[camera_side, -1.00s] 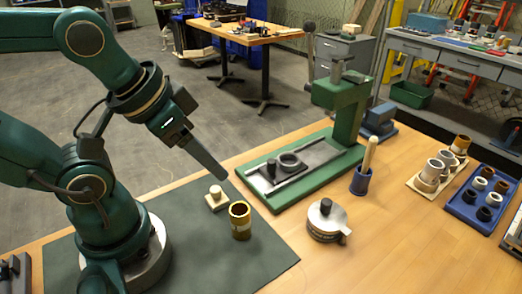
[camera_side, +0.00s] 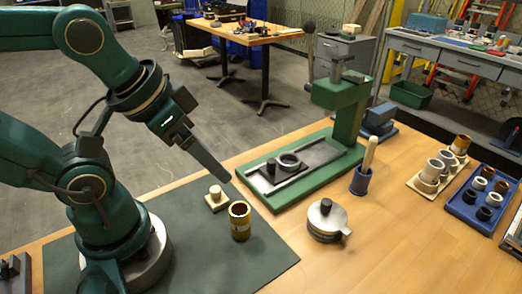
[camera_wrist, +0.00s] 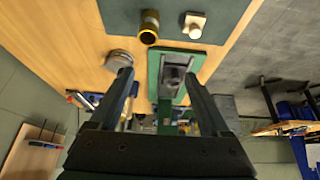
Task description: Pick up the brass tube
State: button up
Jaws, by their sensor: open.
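The brass tube (camera_side: 240,219) stands upright on the dark green mat (camera_side: 187,262), its hollow top facing up. In the wrist view the tube (camera_wrist: 149,27) shows near the top edge, beyond the fingertips and not between them. My gripper (camera_side: 227,177) hangs in the air, tilted down to the right, above and behind the tube and touching nothing. In the wrist view my gripper (camera_wrist: 157,72) has its two fingers wide apart with nothing held.
A cream block with a knob (camera_side: 216,198) sits just left of the tube. A green press (camera_side: 340,120) stands behind. A round metal pot (camera_side: 326,222) and a blue holder with a wooden handle (camera_side: 361,181) are to the right. The mat's front is clear.

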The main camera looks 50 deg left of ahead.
jog(key=w+a+r+t+y, duration=0.6)
jog(key=w+a+r+t, duration=0.2)
jog(key=w+a+r, duration=0.55)
jog(key=m+g+h, duration=0.8)
jog(key=m+h, duration=0.5)
jog(key=h, duration=0.5)
send_over(231, 209)
jog(key=a, duration=0.1)
notch_tip(231, 209, down, 9)
notch_tip(231, 209, down, 17)
jog(key=shift+f, duration=0.1)
jog(key=shift+x, duration=2.6)
